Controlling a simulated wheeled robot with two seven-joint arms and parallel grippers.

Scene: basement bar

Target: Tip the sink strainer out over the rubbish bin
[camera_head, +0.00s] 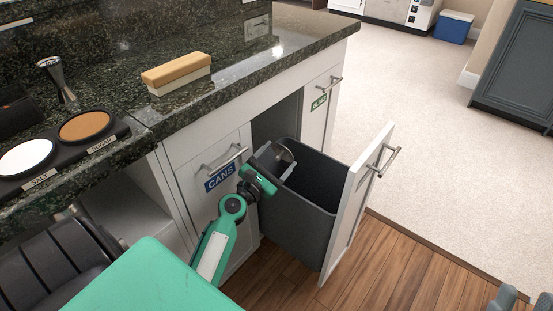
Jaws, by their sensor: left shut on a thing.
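My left gripper (273,162) is shut on the sink strainer (285,153), a small round metal piece that is partly hidden by the fingers. The strainer is over the rear part of the rubbish bin's opening and looks tilted. The rubbish bin (297,223) is dark grey and stands in a pulled-out drawer. Its inside is dark, and I cannot see what lies in it. Two grey tips of my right gripper (524,301) show apart at the bottom right corner, with floor between them. The rest of that gripper is out of frame.
The open drawer's white front (353,205) stands right of the bin. A CANS door (210,190) is to the left. A wood-backed brush or block (176,73), a metal jigger (58,80) and a SALT and SUGAR tray (70,150) are on the dark counter.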

